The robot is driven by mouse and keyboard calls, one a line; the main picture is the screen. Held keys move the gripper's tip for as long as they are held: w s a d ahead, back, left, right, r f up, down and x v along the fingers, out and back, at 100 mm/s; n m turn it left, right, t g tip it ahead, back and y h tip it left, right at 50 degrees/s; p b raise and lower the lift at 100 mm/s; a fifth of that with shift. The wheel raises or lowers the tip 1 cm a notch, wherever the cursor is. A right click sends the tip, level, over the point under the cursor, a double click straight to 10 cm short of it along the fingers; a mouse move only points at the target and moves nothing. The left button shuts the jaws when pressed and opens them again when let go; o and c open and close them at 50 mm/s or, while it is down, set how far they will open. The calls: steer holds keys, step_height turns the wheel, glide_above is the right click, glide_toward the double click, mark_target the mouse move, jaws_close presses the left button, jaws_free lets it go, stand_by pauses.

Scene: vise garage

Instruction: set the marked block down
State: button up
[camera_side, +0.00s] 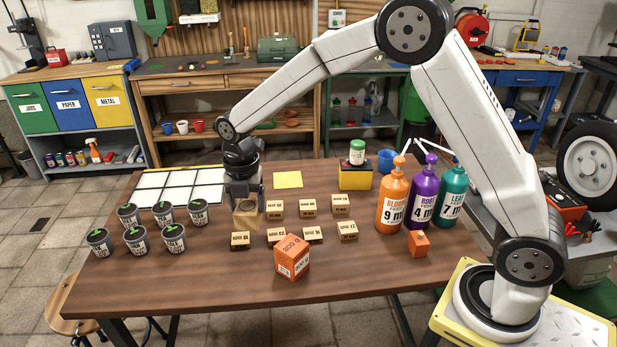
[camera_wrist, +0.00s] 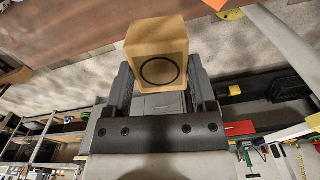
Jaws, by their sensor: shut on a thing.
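My gripper (camera_side: 245,196) points down over the left middle of the table and is shut on a wooden block. In the wrist view my gripper (camera_wrist: 162,95) has one finger on each side of this block (camera_wrist: 157,57), and a black ring mark shows on the face toward the camera. In the side view the marked block (camera_side: 246,217) hangs under the fingers, close to the tabletop (camera_side: 190,285). I cannot tell whether it touches the table. It is just left of the small labelled blocks.
Several small labelled wooden blocks (camera_side: 276,208) stand in two rows. Dark labelled tins (camera_side: 173,238) and a white grid board (camera_side: 180,188) are left. An orange box (camera_side: 292,257) is in front. Bottles (camera_side: 393,200), a yellow box (camera_side: 355,178) and a yellow sheet (camera_side: 288,180) are right and behind.

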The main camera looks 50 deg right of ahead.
steer(key=s+a+f+n, duration=0.2)
steer(key=s+a+f, duration=0.1)
steer(key=a+f, duration=0.2)
steer(key=shift+s, duration=0.2)
stand_by(0.3)
steer(key=shift+a+f, duration=0.15)
steer(key=shift+w+a+f, duration=0.5)
steer(key=shift+w+f, duration=1.05)
steer(key=shift+w, duration=0.65)
steer(key=shift+w+a+f, duration=0.45)
steer(key=shift+w+f, duration=1.15)
steer(key=shift+w, duration=0.6)
steer(key=shift+w+a+f, duration=0.5)
steer(key=shift+w+f, duration=1.05)
steer(key=shift+w, duration=0.65)
steer(key=shift+w+f, duration=0.1)
